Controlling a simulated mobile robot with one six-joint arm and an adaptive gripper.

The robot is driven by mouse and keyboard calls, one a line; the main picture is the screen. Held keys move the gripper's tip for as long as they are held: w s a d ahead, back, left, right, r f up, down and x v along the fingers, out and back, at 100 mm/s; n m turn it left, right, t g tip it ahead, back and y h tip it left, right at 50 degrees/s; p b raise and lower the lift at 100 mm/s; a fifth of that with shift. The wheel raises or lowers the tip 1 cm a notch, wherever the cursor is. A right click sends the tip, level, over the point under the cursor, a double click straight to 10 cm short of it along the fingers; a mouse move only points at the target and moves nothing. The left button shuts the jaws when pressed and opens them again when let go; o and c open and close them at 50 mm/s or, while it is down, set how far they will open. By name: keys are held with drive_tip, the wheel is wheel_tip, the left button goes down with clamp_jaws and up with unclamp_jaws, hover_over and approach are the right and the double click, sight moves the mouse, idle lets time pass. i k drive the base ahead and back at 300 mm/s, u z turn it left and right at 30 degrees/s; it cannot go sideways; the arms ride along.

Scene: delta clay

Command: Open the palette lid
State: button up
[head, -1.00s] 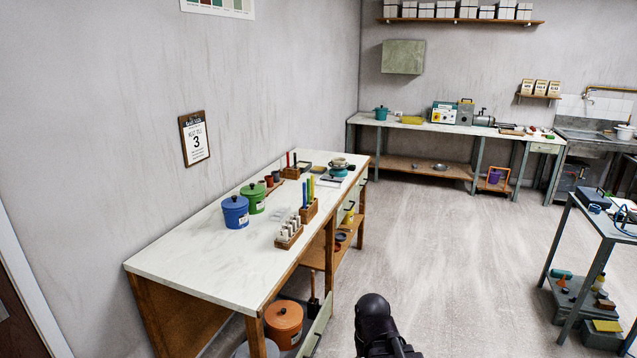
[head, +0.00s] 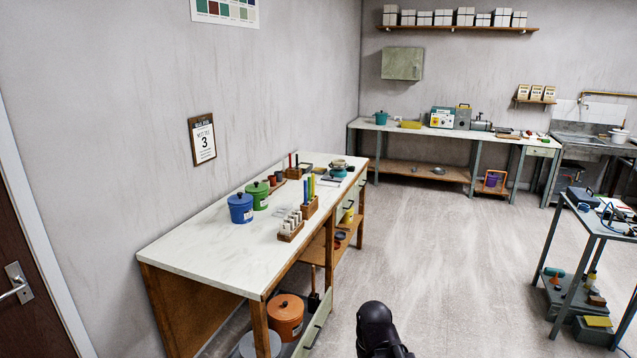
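I cannot make out with certainty which thing is the palette, or its lid. Small flat items lie at the far end of the white-topped workbench (head: 205,245), beside a turquoise stand with a bowl (head: 339,167), but they are too small to tell apart. A flat dark blue case (head: 580,196) sits on the grey cart at the right, also too small to judge. A black rounded part of my own arm shows at the bottom centre, over the floor and right of the workbench. My gripper's fingers are not visible.
Blue (head: 240,208) and green (head: 258,195) lidded pots and a wooden rack (head: 291,228) stand on the workbench. An orange pot (head: 285,315) sits below. A long bench (head: 385,125) runs along the back wall. The grey cart (head: 600,225) stands right. The floor between is clear.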

sight(332, 178)
drive_tip(key=k, duration=0.25)
drive_tip(key=z, duration=0.15)
drive_tip(key=i, duration=1.1)
drive_tip(key=z, duration=0.5)
drive_tip(key=i, duration=1.55)
drive_tip(key=z, duration=0.2)
